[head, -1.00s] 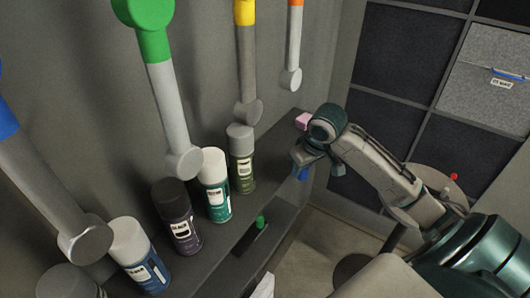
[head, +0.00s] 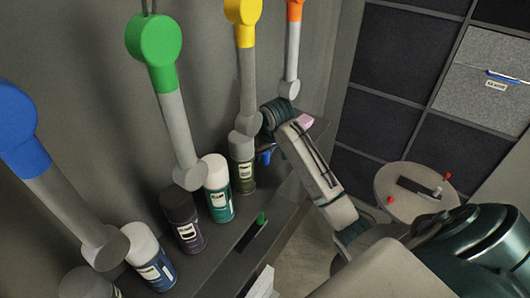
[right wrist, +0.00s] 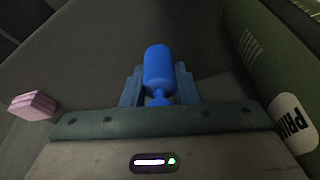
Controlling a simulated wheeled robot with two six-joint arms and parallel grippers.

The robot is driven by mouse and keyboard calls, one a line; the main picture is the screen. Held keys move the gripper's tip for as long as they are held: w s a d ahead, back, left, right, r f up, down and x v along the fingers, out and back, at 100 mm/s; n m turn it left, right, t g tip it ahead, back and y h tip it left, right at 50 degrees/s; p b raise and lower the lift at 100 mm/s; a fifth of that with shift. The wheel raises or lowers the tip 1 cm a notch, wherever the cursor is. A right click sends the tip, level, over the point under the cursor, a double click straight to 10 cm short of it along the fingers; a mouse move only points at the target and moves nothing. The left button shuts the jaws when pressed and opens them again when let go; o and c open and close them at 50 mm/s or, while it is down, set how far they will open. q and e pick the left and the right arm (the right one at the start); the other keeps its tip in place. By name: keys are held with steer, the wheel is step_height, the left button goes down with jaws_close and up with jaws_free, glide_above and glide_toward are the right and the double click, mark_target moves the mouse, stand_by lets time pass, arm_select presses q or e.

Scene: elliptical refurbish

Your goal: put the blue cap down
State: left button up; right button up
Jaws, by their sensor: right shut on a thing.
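The blue cap (right wrist: 158,68) is between the two fingers of my right gripper (right wrist: 158,92) in the right wrist view, and the gripper is shut on it. In the head view a bit of the blue cap (head: 265,158) shows below my right gripper (head: 266,146), close to the right side of the olive-green can. The cap is held up at the shelf's far end. My left gripper is not in view.
The olive-green can (head: 242,168) stands close by and fills the right of the wrist view (right wrist: 275,60). Pink blocks (head: 304,121) lie on the shelf's far end. A green cap (head: 261,219) stands on a lower ledge. A round table (head: 400,205) is at right.

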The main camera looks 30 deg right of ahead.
steer(key=shift+s+f, duration=0.1)
steer(key=shift+f, duration=0.6)
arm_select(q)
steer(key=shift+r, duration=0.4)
arm_select(e)
steer(key=shift+s+d, duration=0.1)
steer(key=shift+f, duration=0.2)
steer(key=o, duration=0.9)
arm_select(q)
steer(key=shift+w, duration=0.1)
arm_select(e)
steer(key=shift+o, duration=0.2)
steer(key=shift+r, duration=0.1)
